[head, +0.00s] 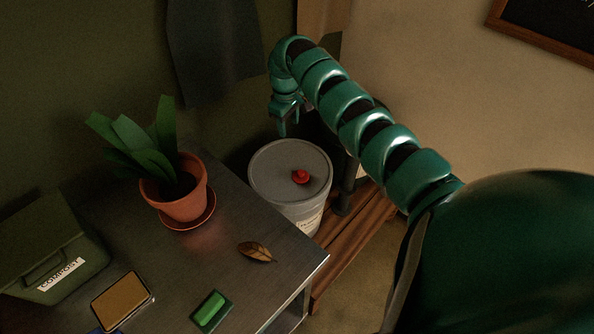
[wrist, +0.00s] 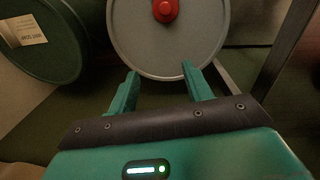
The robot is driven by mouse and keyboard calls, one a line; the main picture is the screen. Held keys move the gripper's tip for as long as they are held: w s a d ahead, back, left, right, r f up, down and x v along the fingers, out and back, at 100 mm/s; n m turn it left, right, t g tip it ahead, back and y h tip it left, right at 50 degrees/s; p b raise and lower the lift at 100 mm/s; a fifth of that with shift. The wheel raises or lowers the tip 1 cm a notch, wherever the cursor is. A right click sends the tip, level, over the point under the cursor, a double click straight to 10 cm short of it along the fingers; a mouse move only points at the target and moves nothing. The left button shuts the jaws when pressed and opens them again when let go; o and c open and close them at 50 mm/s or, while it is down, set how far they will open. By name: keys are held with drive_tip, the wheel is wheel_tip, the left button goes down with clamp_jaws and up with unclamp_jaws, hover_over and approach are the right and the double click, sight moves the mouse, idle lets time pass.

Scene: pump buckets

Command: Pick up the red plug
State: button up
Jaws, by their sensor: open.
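The red plug (head: 300,176) sits on the grey lid (head: 272,168) of a white bucket (head: 306,220), right of the table. In the wrist view the red plug (wrist: 165,9) is at the top edge, partly cut off, on the round grey lid (wrist: 140,45). My gripper (head: 288,130) hangs above and behind the bucket in the head view. In the wrist view my gripper (wrist: 158,75) is open and empty, its fingertips near the lid's lower edge and apart from the plug.
A metal table (head: 225,275) at left holds a potted plant (head: 180,195), a dry leaf (head: 257,252), a green block (head: 211,309) and a compost bin (head: 50,255). A dark green bucket (wrist: 45,40) stands beside the lid. A wooden slatted platform (head: 345,250) runs by the bucket.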

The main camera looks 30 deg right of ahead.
drive_tip(key=s+g, duration=0.1)
drive_tip(key=s, duration=0.2)
drive_tip(key=p, duration=0.4)
hover_over(301, 172)
drive_tip(key=w, duration=0.1)
drive_tip(key=shift+n, duration=0.3)
drive_tip(key=f, duration=0.8)
drive_tip(key=a+f, duration=0.1)
drive_tip(key=f, duration=0.2)
drive_tip(key=shift+f, duration=0.4)
drive_tip(key=shift+s+d+f+p, duration=0.15)
drive_tip(key=shift+f+p, duration=0.1)
drive_tip(key=shift+f, duration=0.75)
drive_tip(key=shift+s+d+f+p, duration=0.1)
drive_tip(key=shift+d+f+p, duration=0.1)
drive_tip(key=shift+f, duration=0.75)
drive_tip(key=shift+s+d+f+p, duration=0.15)
drive_tip(key=shift+f+p, duration=0.1)
drive_tip(key=shift+f, duration=0.75)
drive_tip(key=shift+a, duration=0.1)
drive_tip(key=shift+c, duration=0.4)
drive_tip(key=c, duration=1)
